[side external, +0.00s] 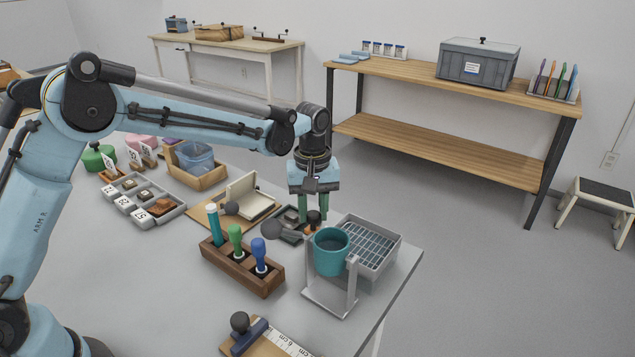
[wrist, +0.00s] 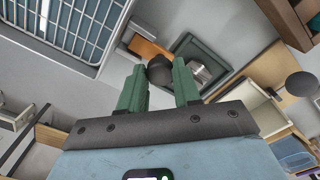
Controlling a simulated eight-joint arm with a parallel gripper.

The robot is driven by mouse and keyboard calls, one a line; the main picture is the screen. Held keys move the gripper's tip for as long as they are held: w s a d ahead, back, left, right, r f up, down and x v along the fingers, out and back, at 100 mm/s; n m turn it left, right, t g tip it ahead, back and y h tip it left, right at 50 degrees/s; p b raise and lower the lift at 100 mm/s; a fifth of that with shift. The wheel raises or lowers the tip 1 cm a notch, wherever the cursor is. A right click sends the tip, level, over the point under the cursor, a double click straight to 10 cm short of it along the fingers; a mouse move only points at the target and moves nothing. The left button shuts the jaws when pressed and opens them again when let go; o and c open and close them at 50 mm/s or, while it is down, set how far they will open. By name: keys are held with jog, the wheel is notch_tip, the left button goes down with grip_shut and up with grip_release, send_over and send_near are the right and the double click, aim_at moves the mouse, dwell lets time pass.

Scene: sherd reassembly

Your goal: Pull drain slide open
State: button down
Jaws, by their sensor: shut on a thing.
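My gripper (side external: 312,219) points down over the table, just behind the teal cup on its stand. In the wrist view its green fingers (wrist: 160,72) are closed on either side of a dark round knob (wrist: 158,68). The knob also shows between the fingertips in the side view (side external: 314,217). It appears to be the handle of the drain slide, whose body I cannot make out clearly. Next to the knob are an orange-brown strip (wrist: 146,48) and a small dark square tray (wrist: 207,46) with a light grey piece in it.
The teal cup (side external: 330,257) hangs in a white stand near the gripper. A grey basin with a grid (side external: 392,236) stands right of it, near the table edge. A wooden holder (side external: 243,272) with coloured-handled tools stands in front.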

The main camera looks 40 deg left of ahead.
jog(key=shift+a, duration=0.8)
jog(key=c, duration=0.8)
grip_release()
jog(key=shift+d, duration=0.1)
notch_tip(320, 180, up, 12)
jog(key=shift+r, duration=0.1)
